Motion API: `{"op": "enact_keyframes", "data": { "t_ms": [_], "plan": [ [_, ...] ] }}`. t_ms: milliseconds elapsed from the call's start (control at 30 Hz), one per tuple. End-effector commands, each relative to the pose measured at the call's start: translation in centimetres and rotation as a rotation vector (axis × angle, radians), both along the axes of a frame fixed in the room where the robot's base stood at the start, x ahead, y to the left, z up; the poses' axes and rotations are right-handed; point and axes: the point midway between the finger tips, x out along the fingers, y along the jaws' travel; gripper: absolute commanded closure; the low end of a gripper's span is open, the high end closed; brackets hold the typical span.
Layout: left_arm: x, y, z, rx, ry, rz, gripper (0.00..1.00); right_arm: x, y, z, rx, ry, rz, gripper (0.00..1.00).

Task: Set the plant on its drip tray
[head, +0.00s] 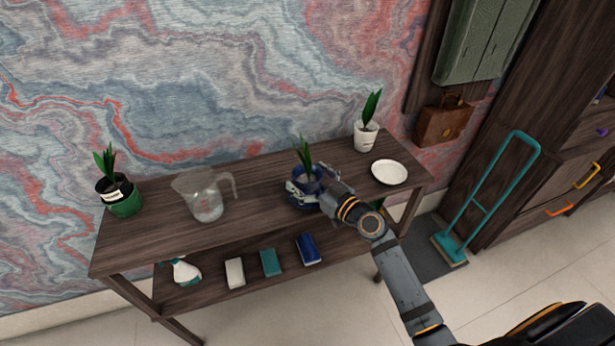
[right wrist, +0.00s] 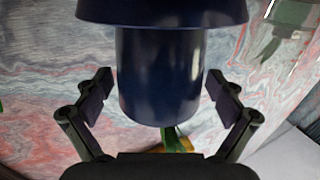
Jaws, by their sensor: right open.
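A plant in a dark blue pot (head: 316,188) stands upright on the shelf top, right of its middle. My right gripper (head: 304,195) is at the blue pot with its fingers on either side. In the right wrist view, the open fingers (right wrist: 163,96) flank the blue pot (right wrist: 158,75) with a visible gap on each side. A wider blue part (right wrist: 160,10) crosses the top of that view; whether it is a rim or a saucer is unclear. A round white dish (head: 389,172) lies empty to the right. My left gripper is out of view.
A white pot with a plant (head: 366,137) stands behind the dish. A clear jug (head: 205,197) and a green pot (head: 125,203) stand left on the shelf unit (head: 260,182).

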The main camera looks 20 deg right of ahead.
Motion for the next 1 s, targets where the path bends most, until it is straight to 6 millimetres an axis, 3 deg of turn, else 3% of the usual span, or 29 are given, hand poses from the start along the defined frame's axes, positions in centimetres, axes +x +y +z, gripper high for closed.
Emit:
{"op": "enact_keyframes", "data": {
  "t_ms": [100,167,400,600,1000],
  "plan": [
    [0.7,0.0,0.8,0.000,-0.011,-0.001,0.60,0.0,0.0,0.6,0.000,0.000,0.000,0.05],
    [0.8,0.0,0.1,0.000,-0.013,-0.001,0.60,-0.7,-0.4,0.0,-0.004,0.001,0.000,0.05],
    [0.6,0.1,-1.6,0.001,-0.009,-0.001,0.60,-5.8,-2.6,-0.3,-0.011,0.003,0.004,0.05],
    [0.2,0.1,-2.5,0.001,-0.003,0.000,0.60,-8.8,-3.9,-0.1,-0.009,0.003,0.006,0.05],
    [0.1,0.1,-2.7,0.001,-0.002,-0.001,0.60,-10.9,-5.0,0.2,0.000,0.001,0.001,0.05]
  ]
}}
